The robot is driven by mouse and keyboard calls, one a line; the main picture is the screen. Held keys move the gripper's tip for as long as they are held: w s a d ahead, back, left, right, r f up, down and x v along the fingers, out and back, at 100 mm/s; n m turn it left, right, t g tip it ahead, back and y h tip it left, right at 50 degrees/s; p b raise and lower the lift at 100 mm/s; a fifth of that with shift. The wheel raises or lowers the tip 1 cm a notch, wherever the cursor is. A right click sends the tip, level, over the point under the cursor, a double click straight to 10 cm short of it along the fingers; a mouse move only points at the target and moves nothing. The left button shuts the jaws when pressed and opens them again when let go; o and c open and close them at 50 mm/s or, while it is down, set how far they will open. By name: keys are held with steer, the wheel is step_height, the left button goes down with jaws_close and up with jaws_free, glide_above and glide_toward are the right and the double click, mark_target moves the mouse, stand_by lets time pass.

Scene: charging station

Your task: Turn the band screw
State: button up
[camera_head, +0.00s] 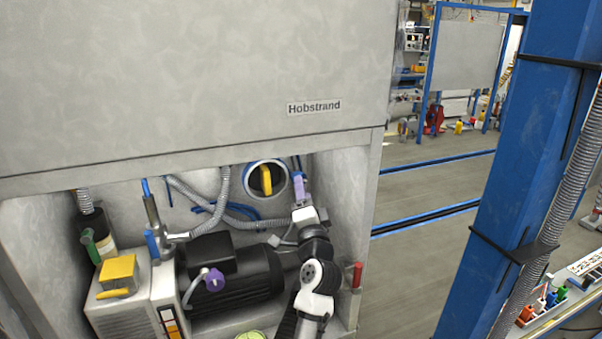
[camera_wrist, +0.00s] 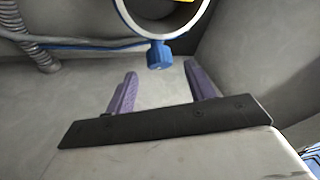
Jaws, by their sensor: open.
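The blue band screw (camera_wrist: 159,56) shows in the wrist view. It hangs from the lower edge of a pale round band (camera_wrist: 142,30). My gripper (camera_wrist: 160,68) is open, with its two purple fingers apart. In the picture the screw lies between and just above the fingertips, and nothing is between the finger pads. I cannot tell how far ahead of the fingertips it is. In the head view my gripper (camera_head: 299,190) is to the right of the round opening with its pale ring (camera_head: 251,189). I cannot make out the screw there.
A yellow handle (camera_head: 266,180) sits inside the ring. Grey corrugated hoses (camera_head: 222,190) run to its left. A black motor (camera_head: 235,280) stands below, with a purple knob (camera_head: 214,280). A red-handled part (camera_head: 357,275) is near the right wall. The recess walls enclose my arm.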

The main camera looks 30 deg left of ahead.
steer(key=p+x, duration=0.1)
steer(key=x, duration=0.4)
steer(key=shift+w+a, duration=0.1)
steer(key=c, duration=1)
steer(key=shift+o, duration=0.2)
steer(key=shift+r+h+p, duration=0.15)
steer(key=shift+h+p, duration=0.15)
steer(key=shift+p, duration=0.15)
